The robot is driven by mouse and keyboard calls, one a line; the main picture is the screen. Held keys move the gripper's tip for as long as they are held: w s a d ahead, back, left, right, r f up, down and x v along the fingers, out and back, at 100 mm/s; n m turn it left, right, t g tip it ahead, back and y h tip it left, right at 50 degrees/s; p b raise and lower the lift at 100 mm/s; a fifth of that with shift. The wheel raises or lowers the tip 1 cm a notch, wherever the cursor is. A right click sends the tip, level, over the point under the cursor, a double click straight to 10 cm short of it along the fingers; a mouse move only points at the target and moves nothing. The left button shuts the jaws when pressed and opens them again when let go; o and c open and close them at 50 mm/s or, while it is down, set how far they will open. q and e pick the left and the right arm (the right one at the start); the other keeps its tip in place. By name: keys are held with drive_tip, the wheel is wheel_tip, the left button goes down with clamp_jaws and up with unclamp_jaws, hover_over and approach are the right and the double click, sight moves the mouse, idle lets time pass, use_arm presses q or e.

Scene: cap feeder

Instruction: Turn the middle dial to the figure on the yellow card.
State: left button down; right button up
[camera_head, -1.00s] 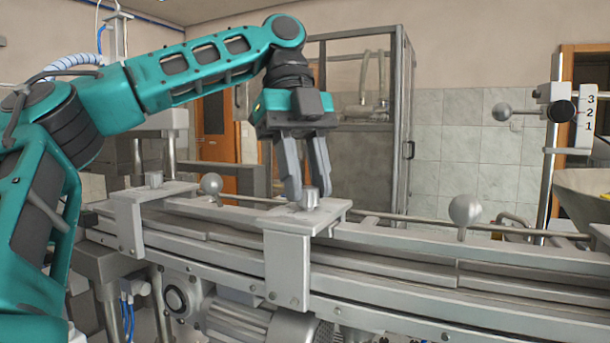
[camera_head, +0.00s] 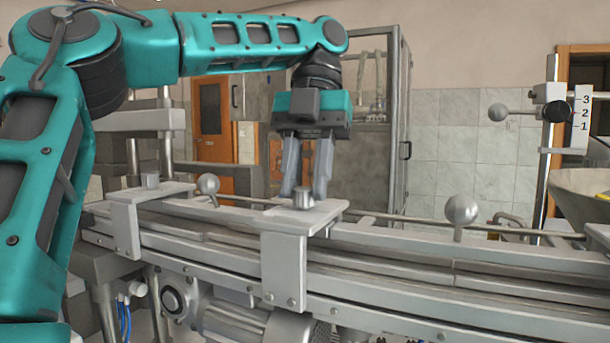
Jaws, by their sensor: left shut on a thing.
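The dial is a short grey metal knob (camera_head: 303,198) on a flat bracket plate (camera_head: 325,212) on the machine rail. My left gripper (camera_head: 304,190) points straight down over the plate, one finger on each side of the knob, and is shut on it. Any mark or figures on the knob are too small to read. A similar knob (camera_head: 152,181) stands on another plate to the left, clear of the gripper. No yellow card with a readable figure shows. My right gripper is out of view.
A ball-ended lever (camera_head: 461,210) stands to the right of the plate and another ball (camera_head: 208,184) to its left. A post at the right carries a white scale (camera_head: 580,120) marked 3, 2, 1. A grey bowl (camera_head: 582,184) with something yellow is cut off at the right edge.

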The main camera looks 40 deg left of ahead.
use_arm(q)
drive_tip(key=shift+m, duration=0.4)
drive_tip(key=c, duration=0.8)
unclamp_jaws()
